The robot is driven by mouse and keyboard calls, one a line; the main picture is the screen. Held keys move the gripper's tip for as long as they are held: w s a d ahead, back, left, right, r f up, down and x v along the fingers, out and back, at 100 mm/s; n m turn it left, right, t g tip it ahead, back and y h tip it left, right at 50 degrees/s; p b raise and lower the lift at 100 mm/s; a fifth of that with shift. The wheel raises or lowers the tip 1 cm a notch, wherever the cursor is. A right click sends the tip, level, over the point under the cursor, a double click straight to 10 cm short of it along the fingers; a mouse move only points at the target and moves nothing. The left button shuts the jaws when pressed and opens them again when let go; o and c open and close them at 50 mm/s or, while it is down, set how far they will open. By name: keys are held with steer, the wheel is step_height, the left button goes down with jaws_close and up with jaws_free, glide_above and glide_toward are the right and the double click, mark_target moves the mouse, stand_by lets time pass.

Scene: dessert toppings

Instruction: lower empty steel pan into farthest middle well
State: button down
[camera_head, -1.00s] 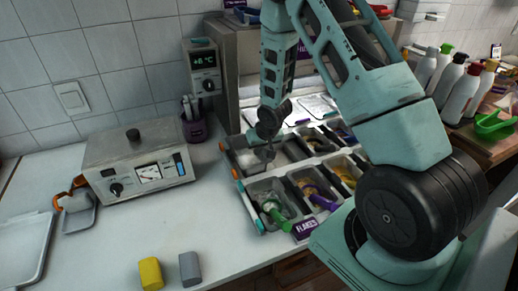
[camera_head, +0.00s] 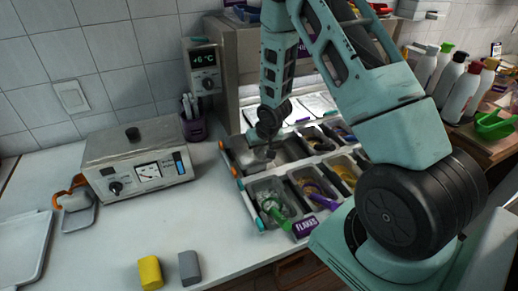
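The topping rail (camera_head: 249,213) stands on the counter with two rows of wells. My gripper (camera_head: 262,153) points down over the back-left part of the rail. A grey steel surface (camera_head: 287,150) lies directly under and beside it; I cannot tell whether this is the empty pan or the well itself. My wrist hides part of this area, and the fingertips are too small and dark to tell open from shut. The front row holds several filled pans, one with a green-handled scoop (camera_head: 271,207) and one with a purple-handled scoop (camera_head: 318,197).
A steel warmer box (camera_head: 140,160) stands left of the rail, with a purple pen cup (camera_head: 194,128) behind. A yellow block (camera_head: 150,272) and a grey block (camera_head: 189,267) lie at the front. Bottles (camera_head: 462,92) stand at right. The counter between warmer and rail is clear.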

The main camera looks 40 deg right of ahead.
mark_target(259, 157)
steer(key=shift+f+b, duration=1.35)
steer(key=shift+f, duration=0.5)
stand_by(0.6)
stand_by(0.5)
steer(key=c, duration=1.2)
jaws_free()
steer(key=shift+r+p, duration=3.2)
steer(key=shift+r, duration=0.85)
